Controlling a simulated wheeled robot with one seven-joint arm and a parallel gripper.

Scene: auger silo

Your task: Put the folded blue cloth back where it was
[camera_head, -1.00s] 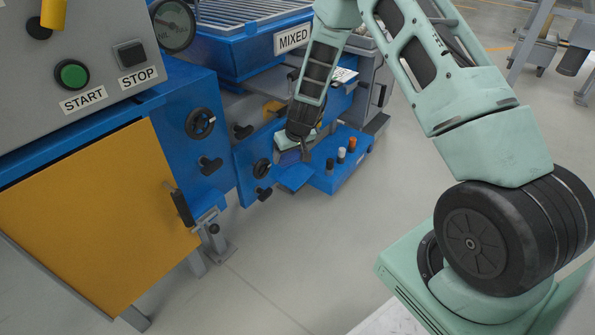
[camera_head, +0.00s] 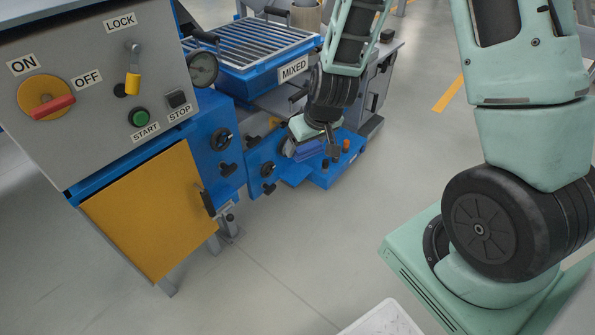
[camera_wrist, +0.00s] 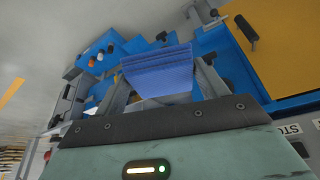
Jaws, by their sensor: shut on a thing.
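The folded blue cloth (camera_wrist: 158,72) is between the two fingers of my gripper (camera_wrist: 163,88) in the wrist view. In the head view my gripper (camera_head: 328,145) is partly hidden by my wrist, and the cloth (camera_head: 308,150) shows beside the fingers. The gripper is shut on the cloth and holds it over or close to a blue tray-like shelf (camera_head: 325,178) on the machine's side. I cannot tell from these views whether the cloth touches the shelf.
Small bottles or knobs, one orange (camera_head: 346,145), stand on the shelf. The grated blue hopper (camera_head: 255,42) with the MIXED sign (camera_head: 293,69) is behind it. A grey control panel (camera_head: 90,85) and yellow door (camera_head: 150,210) are at left. The floor in front is clear.

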